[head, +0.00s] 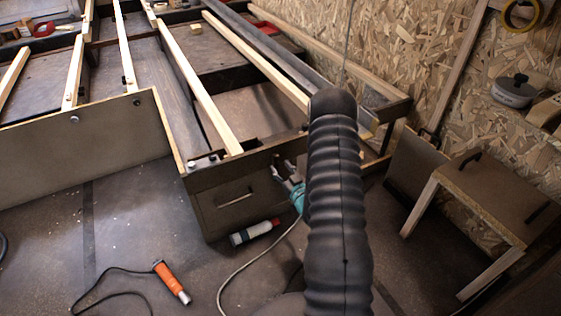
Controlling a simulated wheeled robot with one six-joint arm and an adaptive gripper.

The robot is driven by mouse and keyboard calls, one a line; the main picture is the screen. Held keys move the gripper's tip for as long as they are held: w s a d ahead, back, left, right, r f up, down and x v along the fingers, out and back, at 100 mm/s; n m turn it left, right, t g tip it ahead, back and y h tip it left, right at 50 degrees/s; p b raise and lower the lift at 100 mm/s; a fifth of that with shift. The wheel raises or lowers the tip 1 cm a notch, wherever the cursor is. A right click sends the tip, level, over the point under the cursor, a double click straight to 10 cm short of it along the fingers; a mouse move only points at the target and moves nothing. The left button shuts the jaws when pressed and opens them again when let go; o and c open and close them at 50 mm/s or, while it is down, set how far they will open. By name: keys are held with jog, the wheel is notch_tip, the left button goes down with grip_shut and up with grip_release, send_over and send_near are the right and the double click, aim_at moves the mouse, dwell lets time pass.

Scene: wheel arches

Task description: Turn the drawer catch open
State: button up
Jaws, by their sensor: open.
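The dark drawer (228,215) with a pale bar handle (235,197) sits in the end of the bed frame, and its front looks closed. My gripper (280,170), grey with a teal part, is at the drawer front's upper right corner, with its fingers toward the frame. It is small here and partly hidden behind my dark ribbed arm. I cannot clearly make out the catch; small dark fittings show near the fingers. I cannot tell whether the fingers touch anything.
An orange-handled tool (171,281) with a black cord lies in front. A wooden-legged bench (490,190) stands at right by the chipboard wall (400,50). A large panel (85,147) is at left.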

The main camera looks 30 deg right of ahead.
aim_at(277, 162)
jog(key=shift+w, duration=1.75)
